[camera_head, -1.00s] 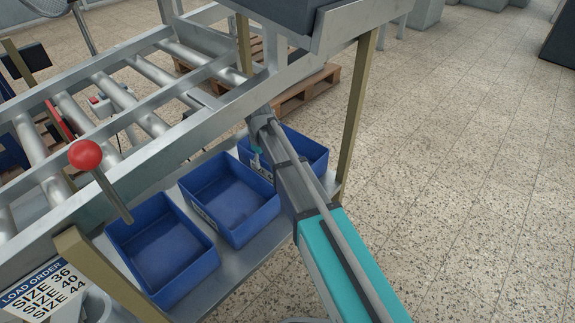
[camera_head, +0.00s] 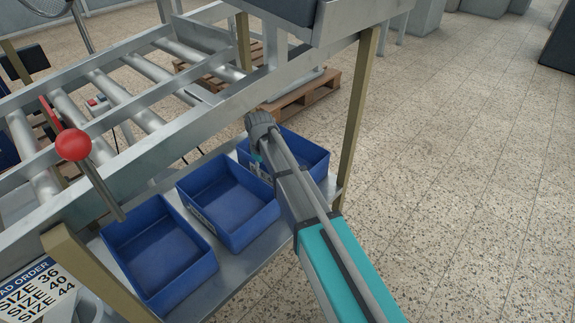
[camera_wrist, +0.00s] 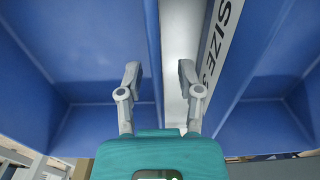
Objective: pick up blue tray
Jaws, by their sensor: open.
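Three blue trays stand in a row on a grey shelf: a near-left tray (camera_head: 158,255), a middle tray (camera_head: 230,205) and a far-right tray (camera_head: 305,152), which my arm partly covers. My gripper is at the gap between the middle and far trays in the head view, its fingertips hard to make out. In the wrist view my gripper (camera_wrist: 160,76) is open and empty. A blue tray wall (camera_wrist: 152,35) runs between the finger lines. To its right are a pale gap and another tray's wall with a white "SIZE 3" label (camera_wrist: 217,45). Contact cannot be told.
A metal roller conveyor frame (camera_head: 190,130) runs above and behind the trays, with a red ball knob (camera_head: 73,145) at left. A brass-coloured post (camera_head: 358,110) stands beside the far tray. A load order sign (camera_head: 35,290) is at lower left. The floor at right is clear.

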